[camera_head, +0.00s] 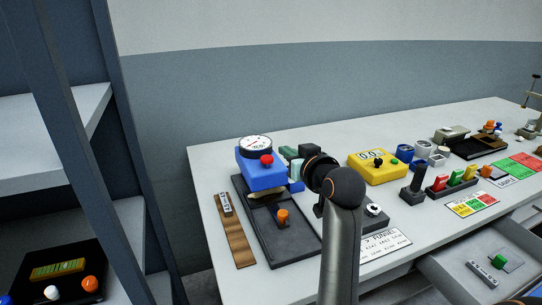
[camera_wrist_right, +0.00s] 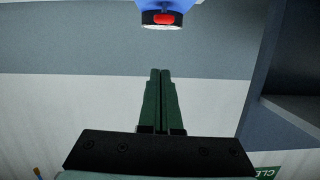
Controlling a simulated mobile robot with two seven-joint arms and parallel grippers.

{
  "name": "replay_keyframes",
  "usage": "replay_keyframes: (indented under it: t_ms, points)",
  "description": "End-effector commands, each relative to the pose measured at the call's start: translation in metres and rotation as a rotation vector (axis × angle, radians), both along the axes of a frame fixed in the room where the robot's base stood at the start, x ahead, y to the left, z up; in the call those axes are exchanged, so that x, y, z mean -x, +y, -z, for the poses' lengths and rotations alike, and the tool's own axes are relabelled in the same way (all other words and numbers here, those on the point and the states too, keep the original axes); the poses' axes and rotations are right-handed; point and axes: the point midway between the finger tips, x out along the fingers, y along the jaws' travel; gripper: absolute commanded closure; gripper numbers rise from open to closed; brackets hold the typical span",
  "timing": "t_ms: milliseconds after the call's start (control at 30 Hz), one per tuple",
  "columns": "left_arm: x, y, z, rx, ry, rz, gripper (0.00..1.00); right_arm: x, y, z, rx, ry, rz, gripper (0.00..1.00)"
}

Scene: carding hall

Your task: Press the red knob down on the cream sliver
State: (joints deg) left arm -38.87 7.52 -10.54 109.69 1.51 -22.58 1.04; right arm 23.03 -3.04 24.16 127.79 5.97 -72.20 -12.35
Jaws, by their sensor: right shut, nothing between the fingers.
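The red knob (camera_head: 266,159) sits on the front of a blue gauge head (camera_head: 262,175) with a round white dial, above a black base plate (camera_head: 262,236). In the right wrist view the red knob (camera_wrist_right: 164,19) is at the top, beyond my fingertips and apart from them. My right gripper (camera_head: 286,153) is just right of the blue head, partly hidden behind my own wrist. Its green fingers (camera_wrist_right: 162,72) are shut together and empty. My left gripper is not in view.
An orange knob (camera_head: 283,216) stands on the base plate. A brown wooden strip (camera_head: 238,245) lies left of it. A yellow box (camera_head: 378,167) and a black joystick (camera_head: 414,188) stand to the right. A blue rack (camera_head: 115,120) rises at left. An open drawer (camera_head: 455,283) sticks out lower right.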

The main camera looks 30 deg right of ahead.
Motion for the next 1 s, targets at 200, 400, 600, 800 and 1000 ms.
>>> replay_keyframes:
  t_ms: [200, 400, 600, 800, 1000]
  points:
    - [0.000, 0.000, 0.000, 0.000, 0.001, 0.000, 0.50, -0.028, -0.006, 0.006, -0.001, 0.001, 0.000, 1.00]
    - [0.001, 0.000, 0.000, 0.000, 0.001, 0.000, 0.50, -0.060, -0.014, 0.013, -0.001, 0.000, 0.000, 1.00]
    - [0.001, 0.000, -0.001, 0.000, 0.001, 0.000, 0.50, -0.090, -0.020, 0.020, 0.000, 0.000, -0.001, 1.00]
    - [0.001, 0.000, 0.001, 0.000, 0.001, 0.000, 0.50, -0.092, -0.019, 0.049, -0.001, 0.002, 0.000, 1.00]
    - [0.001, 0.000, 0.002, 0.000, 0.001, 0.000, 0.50, -0.092, -0.019, 0.060, 0.000, 0.000, 0.000, 1.00]
